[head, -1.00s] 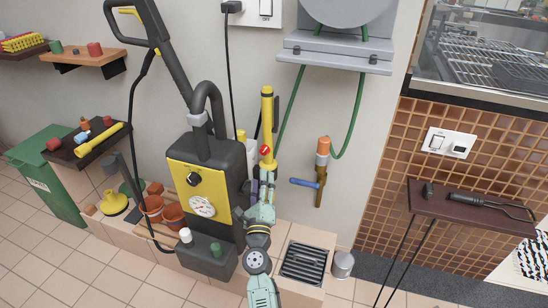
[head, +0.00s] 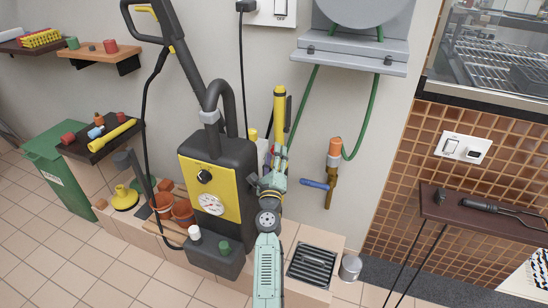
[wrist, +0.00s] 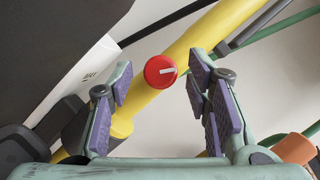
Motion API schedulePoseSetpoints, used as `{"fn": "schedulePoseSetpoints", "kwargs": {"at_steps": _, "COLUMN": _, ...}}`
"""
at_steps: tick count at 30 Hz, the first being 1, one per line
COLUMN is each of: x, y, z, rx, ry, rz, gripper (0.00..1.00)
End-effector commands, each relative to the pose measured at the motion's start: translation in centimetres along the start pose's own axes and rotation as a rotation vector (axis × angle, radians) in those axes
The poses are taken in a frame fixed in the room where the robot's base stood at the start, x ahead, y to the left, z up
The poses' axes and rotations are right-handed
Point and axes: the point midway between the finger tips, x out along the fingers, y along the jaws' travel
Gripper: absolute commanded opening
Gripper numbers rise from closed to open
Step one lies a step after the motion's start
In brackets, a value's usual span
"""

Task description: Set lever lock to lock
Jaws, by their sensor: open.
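A yellow spray lance (head: 279,105) stands upright beside the black and yellow pressure washer (head: 217,180). A round red knob (wrist: 160,71) with a white pointer mark sits on the lance in the wrist view. The pointer lies nearly level, towards the right. I take this knob for the lever lock; no lock or unlock label is legible.
A blue-handled tap (head: 314,184) with an orange connector is on the wall to the right, below a green hose (head: 361,125). A floor grate (head: 313,264) and a metal cup (head: 350,267) lie below. A dark shelf (head: 480,215) with tools stands far right.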

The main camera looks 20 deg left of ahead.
Motion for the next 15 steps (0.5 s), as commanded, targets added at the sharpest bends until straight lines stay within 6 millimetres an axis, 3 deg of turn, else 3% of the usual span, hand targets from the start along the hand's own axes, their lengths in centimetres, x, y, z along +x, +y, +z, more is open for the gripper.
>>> {"fn": "schedulePoseSetpoints", "kwargs": {"at_steps": 4, "x": -0.02, "y": 0.0, "z": -0.02, "rx": 0.0, "ry": 0.0, "rz": 0.0, "gripper": 0.44}}
{"fn": "schedulePoseSetpoints", "kwargs": {"at_steps": 15, "x": -0.05, "y": 0.0, "z": -0.03, "rx": 0.0, "ry": 0.0, "rz": 0.0, "gripper": 0.19}}
